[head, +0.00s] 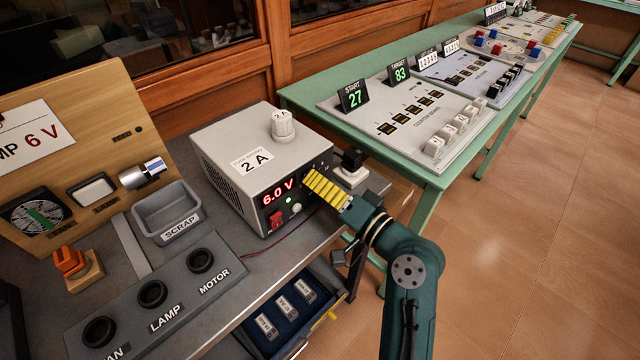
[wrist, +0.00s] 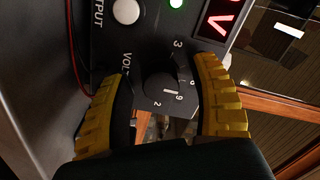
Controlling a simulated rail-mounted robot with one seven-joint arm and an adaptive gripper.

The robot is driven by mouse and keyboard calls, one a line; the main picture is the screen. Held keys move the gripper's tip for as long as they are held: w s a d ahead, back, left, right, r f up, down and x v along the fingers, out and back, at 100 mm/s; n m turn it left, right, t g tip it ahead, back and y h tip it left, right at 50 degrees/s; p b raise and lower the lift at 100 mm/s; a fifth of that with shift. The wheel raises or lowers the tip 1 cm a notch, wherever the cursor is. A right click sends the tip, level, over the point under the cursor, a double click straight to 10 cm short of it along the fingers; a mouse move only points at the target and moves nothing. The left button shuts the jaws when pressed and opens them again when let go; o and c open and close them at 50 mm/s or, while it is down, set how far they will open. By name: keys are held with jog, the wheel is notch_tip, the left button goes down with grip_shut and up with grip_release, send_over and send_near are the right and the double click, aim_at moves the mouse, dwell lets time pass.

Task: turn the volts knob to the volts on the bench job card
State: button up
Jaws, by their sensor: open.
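The volts knob (wrist: 160,87) is a dark round knob with a white pointer line in the wrist view, with dial numbers around it. My gripper (wrist: 163,75) is open, one yellow ribbed finger on each side of the knob; I cannot tell whether either touches it. In the head view my gripper (head: 324,188) is at the front of the power supply (head: 225,150) and hides the knob. The supply's red display (head: 278,192) reads 6.0 V. The job card (head: 35,140) on the wooden board, partly cut off, shows "MP 6 V".
A small black-topped block (head: 351,168) stands just behind my gripper. A scrap tray (head: 167,210) is to the left.

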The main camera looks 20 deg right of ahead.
jog(key=v, duration=1.2)
jog(key=shift+r, duration=0.1)
